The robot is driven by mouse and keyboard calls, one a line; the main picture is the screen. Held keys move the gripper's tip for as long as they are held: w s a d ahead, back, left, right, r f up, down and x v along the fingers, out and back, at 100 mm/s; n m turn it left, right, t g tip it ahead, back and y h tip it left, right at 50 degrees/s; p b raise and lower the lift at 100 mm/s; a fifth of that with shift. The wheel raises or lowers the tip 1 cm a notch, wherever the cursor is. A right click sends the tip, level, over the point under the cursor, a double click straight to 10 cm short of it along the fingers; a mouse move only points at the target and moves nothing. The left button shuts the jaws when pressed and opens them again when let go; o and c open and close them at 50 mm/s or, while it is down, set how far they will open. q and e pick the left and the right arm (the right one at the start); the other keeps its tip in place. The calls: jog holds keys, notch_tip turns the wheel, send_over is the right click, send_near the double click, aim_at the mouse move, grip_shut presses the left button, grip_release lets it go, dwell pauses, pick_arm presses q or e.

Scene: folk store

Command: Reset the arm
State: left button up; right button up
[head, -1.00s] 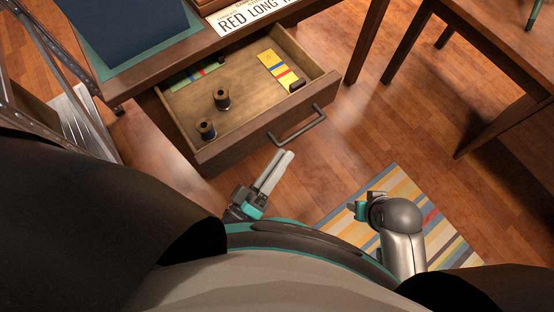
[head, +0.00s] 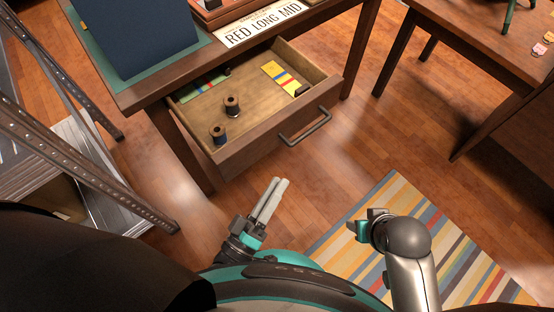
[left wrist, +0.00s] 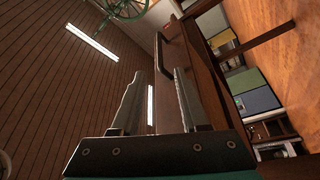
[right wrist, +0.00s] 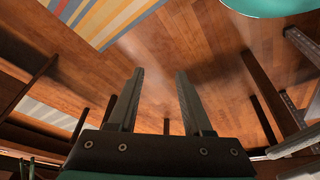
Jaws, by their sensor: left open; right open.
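My left gripper (head: 268,204) is in the lower middle of the head view, in front of and below the open drawer, apart from it. In the left wrist view its two fingers (left wrist: 155,105) stand apart with nothing between them. My right arm is at the lower right of the head view, over the striped rug, with its fingers mostly hidden there. In the right wrist view the right gripper's fingers (right wrist: 158,100) are apart and empty, with wooden floor beyond.
The open drawer (head: 268,136) holds two dark spools (head: 232,106) and yellow (head: 283,77) and green cards. The desk carries a blue panel (head: 147,38) and a sign (head: 262,24). A metal rack (head: 85,155) stands left, another table (head: 480,50) right. A striped rug (head: 440,225) lies on open floor.

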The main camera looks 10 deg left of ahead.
pick_arm(q)
jog(key=s+a+f+m+g+y+p, duration=0.1)
jog(key=a+f+m+g+y+p, duration=0.2)
jog(key=f, duration=0.4)
jog(key=s+a+f+m+g+y+p, duration=0.1)
jog(key=s+a+f+m+g+p, duration=0.15)
jog(key=a+f+g, duration=0.4)
pick_arm(e)
jog(key=s+d+f, duration=0.3)
jog(key=s+f, duration=0.1)
jog(key=f, duration=0.7)
pick_arm(q)
jog(key=s+a+f+m+g+y+p, duration=0.2)
jog(key=s+a+f+g+p, duration=0.1)
jog(key=s, duration=0.3)
jog(key=s+a+f+m+g+y+p, duration=0.2)
jog(key=s+a+f+g, duration=0.2)
jog(key=s+a, duration=0.2)
jog(key=shift+s+p, duration=0.4)
jog(key=shift+s, duration=0.05)
pick_arm(e)
jog(key=s+d+f, duration=0.2)
jog(key=s, duration=0.3)
jog(key=s+d+f+g+h, duration=0.1)
jog(key=s+d, duration=0.2)
jog(key=s, duration=0.1)
jog(key=shift+s+f, duration=0.35)
jog(key=shift+s, duration=0.05)
